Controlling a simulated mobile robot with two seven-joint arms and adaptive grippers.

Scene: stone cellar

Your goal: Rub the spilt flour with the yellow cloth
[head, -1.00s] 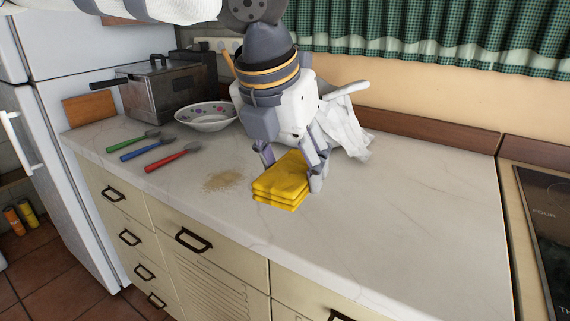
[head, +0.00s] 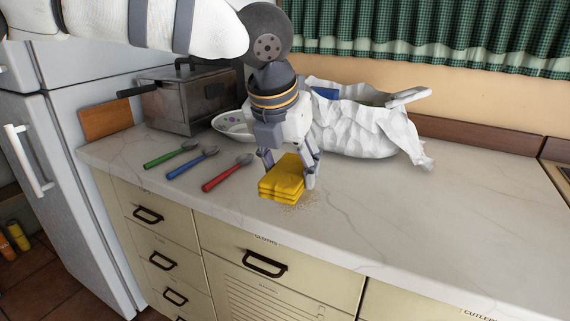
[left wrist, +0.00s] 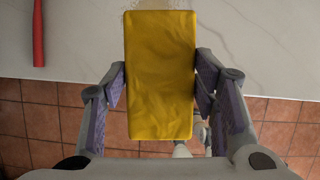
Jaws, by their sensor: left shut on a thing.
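The folded yellow cloth (head: 281,180) is in my left gripper (head: 289,178), which is shut on it at the counter top. The left wrist view shows the cloth (left wrist: 160,75) between the two fingers of the left gripper (left wrist: 160,85). The spilt flour (head: 300,204) is a pale brown patch of grains showing beside and in front of the cloth. The cloth hides part of the patch. A little of it shows at the cloth's far end in the wrist view (left wrist: 130,4). My right gripper is not in view.
Green (head: 172,155), blue (head: 192,165) and red (head: 227,173) spoons lie left of the cloth. A patterned bowl (head: 229,124), a metal toaster-like box (head: 190,103) and a crumpled white bag (head: 365,130) stand behind. The counter (head: 440,205) is clear to the right.

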